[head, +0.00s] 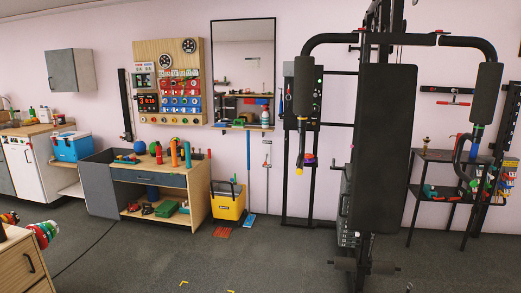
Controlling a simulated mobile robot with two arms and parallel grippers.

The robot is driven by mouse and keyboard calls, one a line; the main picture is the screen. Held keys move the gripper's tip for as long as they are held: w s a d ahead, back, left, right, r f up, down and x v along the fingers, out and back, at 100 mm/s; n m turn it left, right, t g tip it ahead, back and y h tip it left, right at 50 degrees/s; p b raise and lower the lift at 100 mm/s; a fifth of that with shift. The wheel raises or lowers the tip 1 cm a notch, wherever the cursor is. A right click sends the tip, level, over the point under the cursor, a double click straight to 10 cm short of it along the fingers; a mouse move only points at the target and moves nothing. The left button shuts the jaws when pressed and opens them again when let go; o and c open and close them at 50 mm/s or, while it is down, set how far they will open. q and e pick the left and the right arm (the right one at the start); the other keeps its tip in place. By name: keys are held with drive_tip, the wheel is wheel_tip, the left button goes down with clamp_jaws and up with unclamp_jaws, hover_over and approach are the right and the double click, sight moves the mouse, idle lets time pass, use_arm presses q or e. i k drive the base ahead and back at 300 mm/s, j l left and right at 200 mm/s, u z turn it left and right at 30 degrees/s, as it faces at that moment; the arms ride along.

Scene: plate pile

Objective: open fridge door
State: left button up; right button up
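A white appliance (31,172) that looks like the fridge stands at the left under a wooden counter. Its front looks closed, and a blue-and-red mark shows near its top edge. It is partly turned away, so I cannot make out the whole door. Neither of my grippers is in view.
A blue cooler (72,146) sits right of the appliance. A workbench (150,178) with bottles and balls stands mid-left, a yellow bucket (228,204) beside it. A black gym machine (383,150) blocks centre right. A wooden drawer unit (22,268) is at lower left.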

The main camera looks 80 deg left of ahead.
sight(21, 161)
drive_tip(key=u, duration=4.35)
drive_tip(key=z, duration=0.4)
drive_tip(key=i, duration=2.2)
drive_tip(key=i+z, duration=0.2)
drive_tip(key=i, duration=0.6)
drive_tip(key=i+z, duration=0.15)
drive_tip(key=i, duration=0.7)
drive_tip(key=i+j+z, duration=0.2)
drive_tip(key=i, duration=0.6)
drive_tip(key=i+u, duration=0.4)
drive_tip(key=i, duration=0.2)
drive_tip(key=i+l+u, duration=0.2)
drive_tip(key=i+u, duration=0.25)
drive_tip(key=i, duration=0.15)
drive_tip(key=i+j+u, duration=0.25)
drive_tip(key=i+u, duration=0.15)
drive_tip(key=i, duration=0.2)
drive_tip(key=i+j+u, duration=0.1)
drive_tip(key=i+u, duration=0.3)
drive_tip(key=i, duration=0.25)
drive_tip(key=i+l+u, duration=0.15)
drive_tip(key=i+u, duration=0.25)
drive_tip(key=i, duration=0.2)
drive_tip(key=i+j, duration=0.1)
drive_tip(key=i, duration=0.5)
drive_tip(key=i+j, duration=0.1)
drive_tip(key=i, duration=0.5)
drive_tip(key=i+j+z, duration=0.1)
drive_tip(key=i, duration=0.5)
